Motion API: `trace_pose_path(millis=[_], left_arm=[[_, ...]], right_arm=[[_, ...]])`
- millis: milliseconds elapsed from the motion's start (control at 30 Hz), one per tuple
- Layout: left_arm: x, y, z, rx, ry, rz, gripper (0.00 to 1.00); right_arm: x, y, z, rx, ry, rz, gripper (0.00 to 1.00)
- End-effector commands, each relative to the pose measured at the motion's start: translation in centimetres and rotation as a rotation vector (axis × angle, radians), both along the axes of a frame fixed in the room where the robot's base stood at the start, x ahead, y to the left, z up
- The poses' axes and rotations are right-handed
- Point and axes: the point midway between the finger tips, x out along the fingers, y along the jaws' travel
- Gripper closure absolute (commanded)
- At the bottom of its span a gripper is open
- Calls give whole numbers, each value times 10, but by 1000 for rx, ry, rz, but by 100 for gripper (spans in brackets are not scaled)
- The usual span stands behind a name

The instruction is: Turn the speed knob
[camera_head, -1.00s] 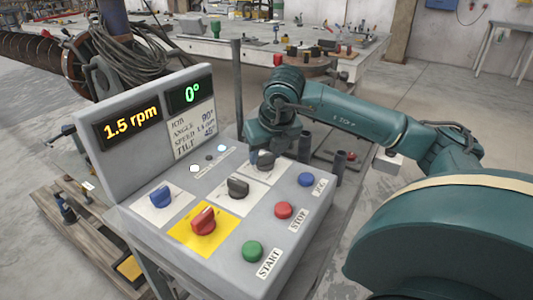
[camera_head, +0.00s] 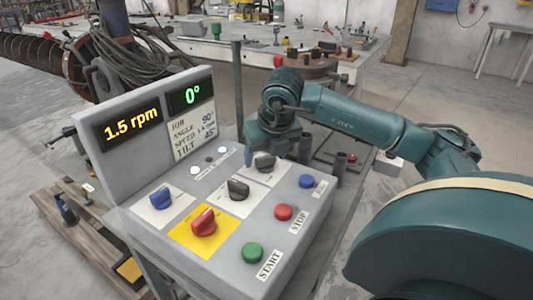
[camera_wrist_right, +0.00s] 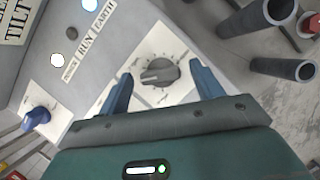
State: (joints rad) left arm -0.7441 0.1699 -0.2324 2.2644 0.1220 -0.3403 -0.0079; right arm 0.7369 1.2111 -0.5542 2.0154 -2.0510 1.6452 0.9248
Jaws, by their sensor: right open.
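The slanted grey control panel (camera_head: 150,245) carries several knobs. A dark grey knob (camera_head: 264,161) sits on a white plate at its far right side. The right wrist view shows the same knob (camera_wrist_right: 159,72) with dial marks around it; its label cannot be read. My right gripper (camera_head: 264,152) is open just above this knob. In the right wrist view, the blue fingers of the gripper (camera_wrist_right: 162,80) stand on either side of the knob, with visible gaps. A second dark knob (camera_head: 238,189) sits nearer the panel's middle. My left gripper is not in view.
A red knob (camera_head: 204,222) on yellow, a blue knob (camera_head: 160,198), and green (camera_head: 252,252), red (camera_head: 283,212) and blue (camera_head: 306,181) buttons are nearby. The display (camera_head: 132,122) reads 1.5 rpm. Upright dark tubes (camera_wrist_right: 283,68) stand beside the panel.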

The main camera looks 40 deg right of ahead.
Motion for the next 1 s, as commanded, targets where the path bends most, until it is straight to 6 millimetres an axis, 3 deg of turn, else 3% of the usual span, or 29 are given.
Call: trace_pose_path(millis=[267, 700, 1000], left_arm=[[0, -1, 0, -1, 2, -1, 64], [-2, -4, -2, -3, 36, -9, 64], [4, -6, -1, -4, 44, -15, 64]], right_arm=[[-3, 1, 9, -1, -3, 1, 34], [-35, 13, 94, 0, -5, 1, 34], [-47, 17, 121, 1, -1, 0, 34]])
